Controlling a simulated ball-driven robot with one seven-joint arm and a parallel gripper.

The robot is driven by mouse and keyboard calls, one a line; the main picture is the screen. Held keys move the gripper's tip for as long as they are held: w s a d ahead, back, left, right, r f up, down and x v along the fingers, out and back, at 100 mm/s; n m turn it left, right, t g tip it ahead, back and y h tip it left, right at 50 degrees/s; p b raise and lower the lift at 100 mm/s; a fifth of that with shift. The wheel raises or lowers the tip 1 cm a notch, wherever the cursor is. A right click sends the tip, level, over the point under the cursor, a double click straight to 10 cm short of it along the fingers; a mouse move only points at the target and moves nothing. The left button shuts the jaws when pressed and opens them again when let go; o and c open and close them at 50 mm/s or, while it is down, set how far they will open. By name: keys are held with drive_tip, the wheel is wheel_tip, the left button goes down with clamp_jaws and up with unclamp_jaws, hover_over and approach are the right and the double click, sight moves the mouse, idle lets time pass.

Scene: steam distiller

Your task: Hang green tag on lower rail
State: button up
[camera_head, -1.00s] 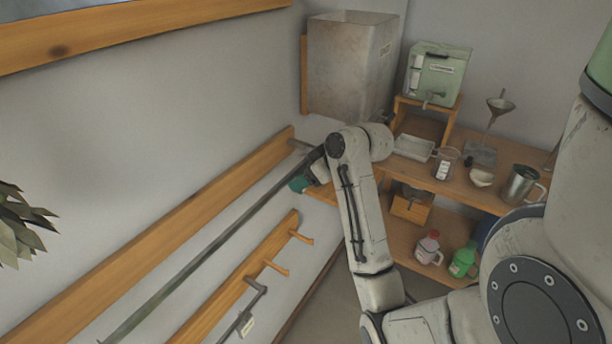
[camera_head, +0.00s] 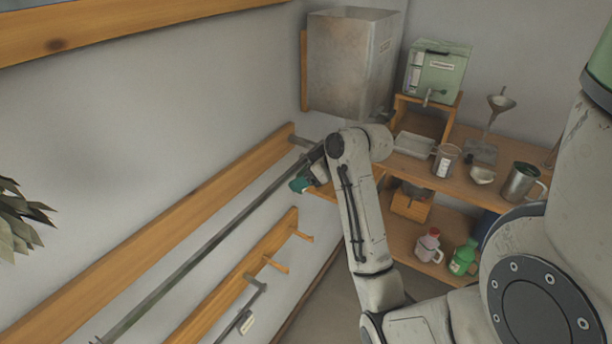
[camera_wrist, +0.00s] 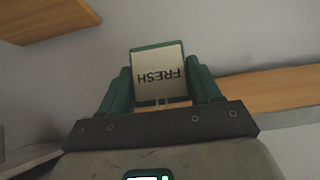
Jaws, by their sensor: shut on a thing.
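A green-edged tag (camera_wrist: 159,76) with a pale face reading "FRESH", upside down in the wrist view, is between the green fingers of my gripper (camera_wrist: 160,92). My gripper is shut on it. In the head view my gripper (camera_head: 300,185) is small and partly hidden by my arm, and I cannot make out the tag there. It appears close to the upper end of a long dark metal rail (camera_head: 215,240), mounted on a wooden board (camera_head: 150,252). I cannot tell if the tag touches the rail. Lower down is a wooden peg rail (camera_head: 225,296) with several pegs.
A small pale label (camera_head: 247,323) hangs at a dark metal piece below the peg rail. A metal tank (camera_head: 345,65) and a green box (camera_head: 437,72) stand at the back. Shelves at right hold a beaker (camera_head: 445,160), a mug (camera_head: 521,184) and bottles (camera_head: 463,260). A plant (camera_head: 20,225) is at left.

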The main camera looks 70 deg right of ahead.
idle(0.3)
drive_tip(key=o, duration=1.2)
drive_tip(key=shift+o, duration=0.2)
drive_tip(key=p+v, duration=0.4)
drive_tip(key=v, duration=0.4)
drive_tip(key=shift+p, duration=0.4)
idle(0.7)
